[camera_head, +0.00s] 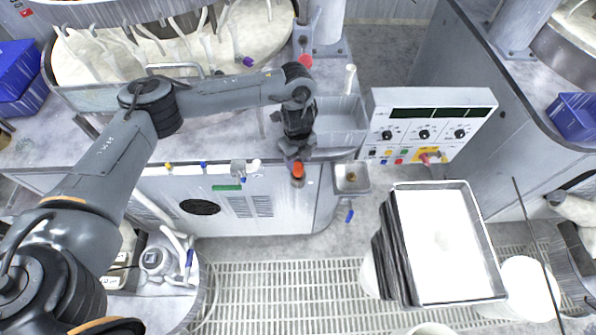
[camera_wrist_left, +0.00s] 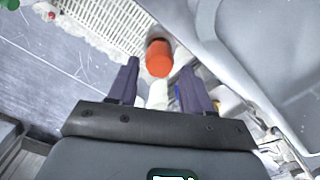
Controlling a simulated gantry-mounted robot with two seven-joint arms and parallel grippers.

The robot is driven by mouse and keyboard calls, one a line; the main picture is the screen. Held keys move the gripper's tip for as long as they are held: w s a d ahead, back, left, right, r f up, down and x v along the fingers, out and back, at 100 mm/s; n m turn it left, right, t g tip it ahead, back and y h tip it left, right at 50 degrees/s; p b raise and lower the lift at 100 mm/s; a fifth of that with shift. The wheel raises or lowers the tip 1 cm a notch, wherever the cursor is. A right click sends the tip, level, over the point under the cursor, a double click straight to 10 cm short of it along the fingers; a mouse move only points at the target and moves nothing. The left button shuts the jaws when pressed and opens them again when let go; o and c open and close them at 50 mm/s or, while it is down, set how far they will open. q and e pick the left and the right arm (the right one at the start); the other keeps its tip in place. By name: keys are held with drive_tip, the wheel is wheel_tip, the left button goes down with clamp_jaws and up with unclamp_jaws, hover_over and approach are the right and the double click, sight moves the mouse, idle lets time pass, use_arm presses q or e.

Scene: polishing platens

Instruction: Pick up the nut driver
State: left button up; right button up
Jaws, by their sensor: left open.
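An orange cylindrical handle (camera_head: 298,170), which looks like the nut driver, shows just below my left gripper (camera_head: 297,153) in the head view. In the left wrist view the same orange nut driver handle (camera_wrist_left: 158,55) lies between and slightly beyond the two fingertips of my left gripper (camera_wrist_left: 159,68). The fingers are apart, one on each side of it, and I see no contact. The lower part of the tool is not clearly visible. My right gripper is not in view.
A control box (camera_head: 430,106) with knobs and buttons stands right of my left gripper. A small metal tray (camera_head: 351,178) is mounted close on the right. A large white-topped stack (camera_head: 445,245) stands lower right. Grated floor (camera_head: 290,295) lies below the machine front.

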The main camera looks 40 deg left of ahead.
sight(298, 166)
use_arm(q)
drive_tip(key=f, duration=0.1)
drive_tip(key=f+b, duration=0.1)
drive_tip(key=f, duration=0.1)
drive_tip(key=shift+s+d+f, duration=0.15)
drive_tip(key=shift+d+f, duration=0.05)
drive_tip(key=shift+f, duration=0.85)
drive_tip(key=shift+c, duration=0.3)
